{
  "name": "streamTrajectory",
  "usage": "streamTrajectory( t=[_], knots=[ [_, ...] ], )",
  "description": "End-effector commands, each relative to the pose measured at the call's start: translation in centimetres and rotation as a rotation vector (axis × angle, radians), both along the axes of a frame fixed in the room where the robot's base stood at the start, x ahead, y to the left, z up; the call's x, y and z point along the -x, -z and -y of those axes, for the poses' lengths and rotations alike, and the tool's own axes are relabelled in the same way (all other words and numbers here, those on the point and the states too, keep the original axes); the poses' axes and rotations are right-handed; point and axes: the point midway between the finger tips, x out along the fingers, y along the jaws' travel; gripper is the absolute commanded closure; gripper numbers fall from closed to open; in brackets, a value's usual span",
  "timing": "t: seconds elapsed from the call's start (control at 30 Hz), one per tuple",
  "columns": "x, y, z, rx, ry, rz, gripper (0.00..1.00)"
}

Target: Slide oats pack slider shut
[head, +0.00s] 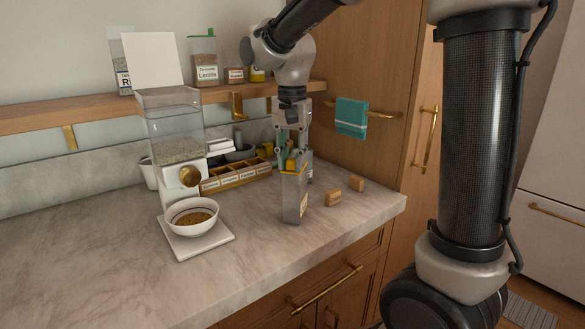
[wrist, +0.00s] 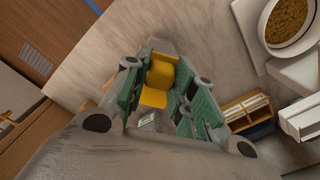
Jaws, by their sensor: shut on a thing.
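The oats pack (head: 294,197) is a grey upright pouch standing on the counter near its front edge. At its top is a yellow slider (wrist: 162,74). My gripper (head: 292,158) points down at the top of the pack. In the wrist view my gripper's green-padded fingers (wrist: 160,92) are on both sides of the yellow slider and shut on it. The fingers hide much of the pack's top, so I cannot tell how far along the slider sits.
A dispenser (head: 178,122) and a white bowl of grains (head: 193,217) on a scale (head: 208,244) stand to the left. A wooden divided box (head: 236,178) is behind. Two small wooden blocks (head: 334,198) lie to the right. The counter's front left is clear.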

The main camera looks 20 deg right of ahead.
Motion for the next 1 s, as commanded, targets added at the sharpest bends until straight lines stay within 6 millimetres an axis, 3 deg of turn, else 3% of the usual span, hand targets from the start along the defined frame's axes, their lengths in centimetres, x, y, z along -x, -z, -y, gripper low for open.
streamTrajectory(
  t=[0.87, 0.9, 1.0],
  knots=[
    [-0.26, -0.25, 0.25, 0.0, 0.0, -0.001, 0.98],
    [-0.27, -0.25, 0.24, 0.0, 0.0, -0.001, 0.7],
    [-0.28, -0.26, 0.25, 0.0, 0.0, -0.001, 0.52]
  ],
)
